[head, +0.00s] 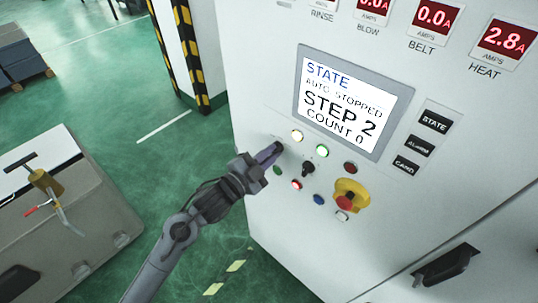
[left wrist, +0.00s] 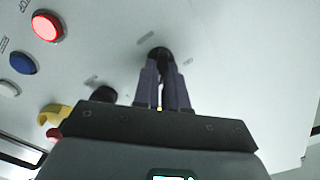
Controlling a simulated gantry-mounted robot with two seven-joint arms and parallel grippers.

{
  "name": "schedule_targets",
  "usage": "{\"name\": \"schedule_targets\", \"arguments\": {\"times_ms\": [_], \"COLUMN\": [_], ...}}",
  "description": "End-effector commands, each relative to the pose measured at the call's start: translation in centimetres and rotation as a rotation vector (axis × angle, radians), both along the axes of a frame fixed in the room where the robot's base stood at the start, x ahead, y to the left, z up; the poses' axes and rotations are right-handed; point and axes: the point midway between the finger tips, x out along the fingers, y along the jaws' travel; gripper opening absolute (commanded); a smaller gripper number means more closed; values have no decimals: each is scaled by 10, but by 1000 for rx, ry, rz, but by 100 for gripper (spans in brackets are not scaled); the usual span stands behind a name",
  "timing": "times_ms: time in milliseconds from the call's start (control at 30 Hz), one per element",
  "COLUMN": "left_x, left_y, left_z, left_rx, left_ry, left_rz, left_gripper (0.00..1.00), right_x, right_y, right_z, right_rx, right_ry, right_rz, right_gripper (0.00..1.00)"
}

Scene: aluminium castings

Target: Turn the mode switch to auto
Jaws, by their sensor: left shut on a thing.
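My left gripper (head: 270,153) is at the white control panel, shut on a small black switch knob (head: 279,146) at the left end of the button group. In the left wrist view the two fingers (left wrist: 162,90) close around this black knob (left wrist: 158,53), which they partly hide. Its label and pointer direction cannot be read, so I cannot confirm from lettering that it is the mode switch. A second black knob (head: 308,167) sits to its right, free of the gripper. The display (head: 350,103) reads STATE, AUTO STOPPED, STEP 2, COUNT 0. My right gripper is not in view.
A black door handle (head: 446,265) sticks out at lower right. A grey case (head: 85,225) with tools stands left; green floor is open between.

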Motion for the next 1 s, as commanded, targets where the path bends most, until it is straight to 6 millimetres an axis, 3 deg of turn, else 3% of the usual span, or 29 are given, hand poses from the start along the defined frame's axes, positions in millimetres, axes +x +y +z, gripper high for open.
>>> {"name": "schedule_targets", "arguments": {"times_ms": [367,400,567,1000], "left_x": [0,0,0,-7], "left_y": [0,0,0,7], "left_z": [1,1,0,-1], "left_rx": [3,3,3,2], "left_ry": [-4,-4,-4,-3], "left_rz": [-1,-1,-1,1], "left_gripper": [0,15,37,37], "right_x": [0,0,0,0], "right_y": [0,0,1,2], "right_z": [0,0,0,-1], "right_rx": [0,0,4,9], "right_ry": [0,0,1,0], "right_rz": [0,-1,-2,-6], "right_gripper": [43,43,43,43]}}
